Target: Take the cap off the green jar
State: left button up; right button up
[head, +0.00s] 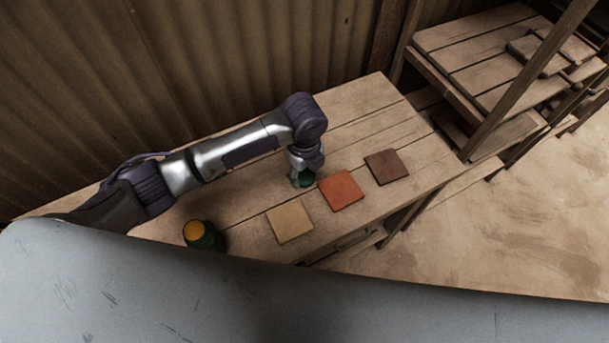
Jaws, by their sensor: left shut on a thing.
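The green jar (209,241) stands on the wooden table near its front edge, partly hidden at the bottom by my own body. Its round top shows orange-yellow (194,231), with no green cap over it. My left gripper (303,174) points down over the table, right of the jar and behind the tiles. It is shut on a small dark green thing, which looks like the cap (307,180). The fingers hide part of it. I cannot tell whether it touches the table top. My right gripper is not in view.
A beige tile (290,222), an orange-red tile (341,190) and a dark brown tile (386,167) lie in a row on the table (420,155). A corrugated wall (200,60) stands behind. A wooden rack (480,50) is at the upper right. The table's back right is clear.

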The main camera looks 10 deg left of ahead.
aim_at(304, 176)
pick_arm(q)
jog(key=shift+f, duration=1.35)
jog(key=shift+f, duration=0.2)
jog(key=o, duration=1.3)
jog(key=shift+r, duration=0.15)
notch_tip(304, 176, up, 12)
jog(key=shift+r+b, duration=0.1)
jog(key=shift+b, duration=0.2)
jog(key=shift+s, duration=0.1)
